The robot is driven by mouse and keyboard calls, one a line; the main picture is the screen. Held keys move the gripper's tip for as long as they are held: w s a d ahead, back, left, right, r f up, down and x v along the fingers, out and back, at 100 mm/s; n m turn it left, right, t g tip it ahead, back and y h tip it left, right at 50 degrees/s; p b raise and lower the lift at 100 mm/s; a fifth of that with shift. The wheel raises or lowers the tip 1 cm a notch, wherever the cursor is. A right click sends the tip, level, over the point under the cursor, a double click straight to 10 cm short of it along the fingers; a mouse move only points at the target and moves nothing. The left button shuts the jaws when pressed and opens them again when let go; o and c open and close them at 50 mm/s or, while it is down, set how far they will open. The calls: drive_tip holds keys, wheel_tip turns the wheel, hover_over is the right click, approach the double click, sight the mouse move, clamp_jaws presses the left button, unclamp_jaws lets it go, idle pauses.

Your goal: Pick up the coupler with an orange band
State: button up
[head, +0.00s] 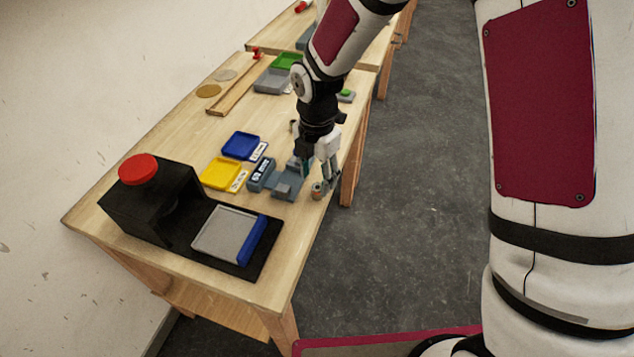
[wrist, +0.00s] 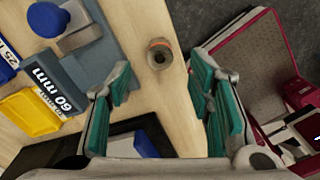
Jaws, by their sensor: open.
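The coupler (wrist: 159,55) is a small short cylinder with a dark round hole in its top and an orange band around it. It stands upright on the wooden table near the right edge. It also shows in the head view (head: 317,190). My gripper (wrist: 161,82) is open, with teal pads on its fingers. In the wrist view the coupler lies between and just beyond the two fingertips, and nothing is held. In the head view my gripper (head: 322,175) hangs close above the coupler.
A grey-blue fixture (head: 287,184), labelled "60 mm" in the wrist view (wrist: 78,72), stands just left of the coupler. Yellow (head: 221,172) and blue (head: 241,146) trays lie beyond. A black box with a red button (head: 138,169) stands nearer. The table edge is close on the right.

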sight(317, 188)
wheel_tip(317, 188, up, 8)
drive_tip(key=shift+r, duration=0.15)
idle(0.3)
